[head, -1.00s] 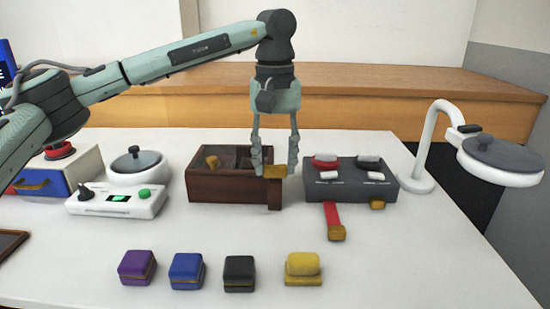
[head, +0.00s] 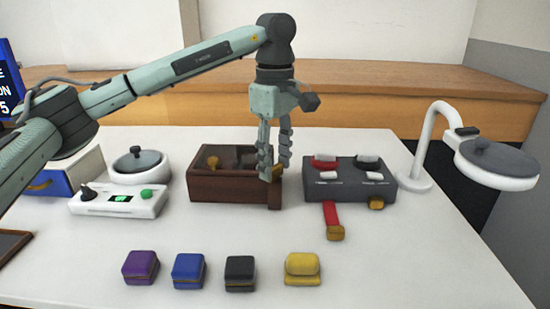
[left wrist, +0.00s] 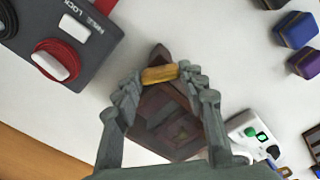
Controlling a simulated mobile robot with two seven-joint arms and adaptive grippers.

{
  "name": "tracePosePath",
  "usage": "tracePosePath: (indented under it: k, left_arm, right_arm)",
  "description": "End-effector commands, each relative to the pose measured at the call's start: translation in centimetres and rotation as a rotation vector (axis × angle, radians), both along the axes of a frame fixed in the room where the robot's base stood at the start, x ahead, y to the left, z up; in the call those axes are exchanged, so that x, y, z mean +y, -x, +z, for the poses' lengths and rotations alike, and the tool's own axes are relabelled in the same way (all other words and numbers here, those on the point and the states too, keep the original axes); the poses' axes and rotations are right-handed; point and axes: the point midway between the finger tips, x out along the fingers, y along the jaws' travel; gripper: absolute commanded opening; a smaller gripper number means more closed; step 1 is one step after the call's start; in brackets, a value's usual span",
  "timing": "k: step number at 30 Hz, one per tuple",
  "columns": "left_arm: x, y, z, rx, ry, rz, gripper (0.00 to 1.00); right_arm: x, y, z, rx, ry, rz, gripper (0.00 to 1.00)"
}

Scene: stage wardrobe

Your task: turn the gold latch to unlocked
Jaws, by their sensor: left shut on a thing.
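The gold latch (head: 278,170) sits at the right end of a dark brown wooden box (head: 232,190). In the head view it is mostly hidden behind my fingers. My left gripper (head: 272,173) points straight down over that end of the box and is shut on the latch. In the left wrist view the gold latch (left wrist: 160,74) lies crosswise between my two fingertips (left wrist: 158,78), above the end of the brown box (left wrist: 150,125). No unlocked mark can be made out. My right gripper is not in view.
A grey panel (head: 350,186) with red and white parts stands close to the right. A white control box (head: 118,207) and a lidded pot (head: 140,165) stand left. Several small boxes, including a purple one (head: 140,267), line the front. A white lamp-like stand (head: 431,140) is at right.

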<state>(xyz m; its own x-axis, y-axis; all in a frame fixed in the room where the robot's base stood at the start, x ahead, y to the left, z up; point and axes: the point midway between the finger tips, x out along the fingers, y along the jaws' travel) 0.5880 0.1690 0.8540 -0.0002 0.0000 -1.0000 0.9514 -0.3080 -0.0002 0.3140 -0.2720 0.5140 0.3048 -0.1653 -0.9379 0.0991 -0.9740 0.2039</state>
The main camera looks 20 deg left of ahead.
Motion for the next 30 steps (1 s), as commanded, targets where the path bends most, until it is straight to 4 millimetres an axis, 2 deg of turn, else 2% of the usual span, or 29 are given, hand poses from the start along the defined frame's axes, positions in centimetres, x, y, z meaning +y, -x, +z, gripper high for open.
tracePosePath:
  k: [15, 30]
  left_arm:
    - [0.0, 0.0, 0.0, 0.0, 0.0, 0.436, 0.12]
    - [0.0, 0.0, 0.0, 0.0, 0.0, 0.604, 0.12]
  right_arm:
    - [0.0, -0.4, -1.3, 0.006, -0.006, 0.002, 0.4]
    - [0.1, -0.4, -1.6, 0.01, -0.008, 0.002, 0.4]
